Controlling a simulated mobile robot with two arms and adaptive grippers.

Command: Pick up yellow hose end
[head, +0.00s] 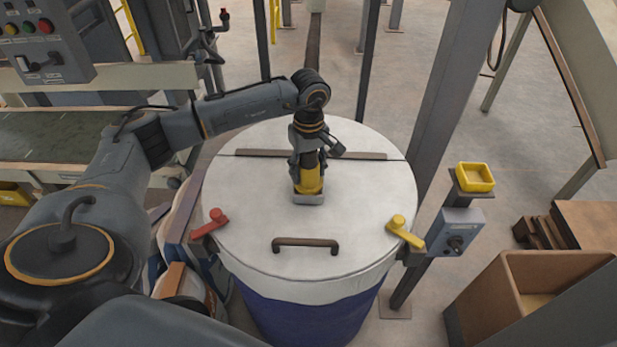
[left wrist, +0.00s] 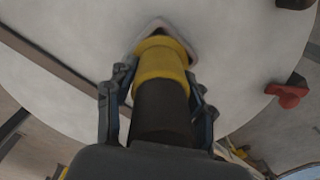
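The yellow hose end (head: 309,180) stands upright on the round white lid (head: 245,225) of a drum, its foot at a grey fitting. It has a yellow band and a black upper part. My left gripper (head: 308,160) reaches it from above. In the left wrist view the yellow hose end (left wrist: 160,62) lies between the two fingers of my left gripper (left wrist: 160,80). The fingertips look to press on its sides near the yellow band, and the gripper hides part of it in the head view. My right gripper is not in view.
The lid carries a brown handle (head: 305,243), a red latch (head: 211,222) and a yellow latch (head: 405,232). A post (head: 452,100) with a switch box (head: 455,232) and a yellow tray (head: 474,176) stands right. A control panel (head: 40,40) stands left.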

